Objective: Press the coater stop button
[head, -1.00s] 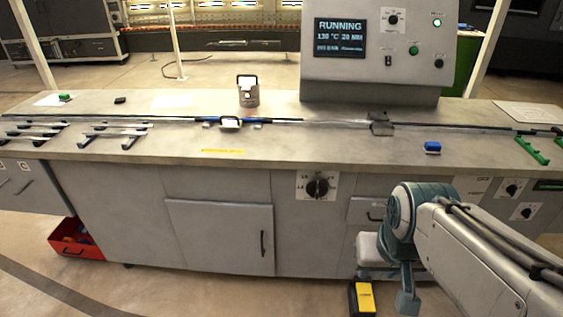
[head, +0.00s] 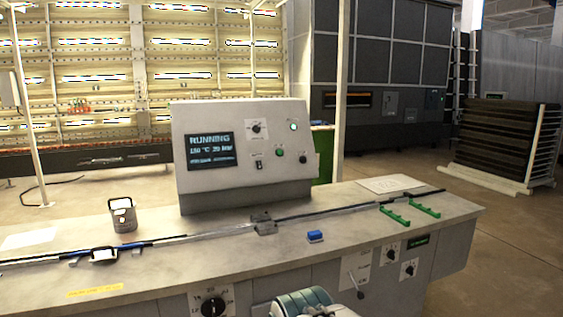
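The grey control panel (head: 225,180) stands on the long workbench in the head view. Its screen (head: 211,150) reads RUNNING, with a temperature and speed line below. Right of the screen are a rotary knob (head: 256,128), a small dark switch (head: 258,165), a green button (head: 280,152), a dark round button (head: 302,159) and a lit pale green lamp (head: 293,125). The labels are too small to read, so I cannot tell which control is the coater stop. My gripper is out of view; only a teal part of my arm shows at the bottom edge, in front of the bench.
The workbench (head: 180,265) carries a handled container (head: 122,214), a blue block (head: 315,236) and green brackets (head: 395,217). A rail runs along its top in front of the panel. Its front has a large dial (head: 213,306) and smaller knobs. Open floor lies to the right.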

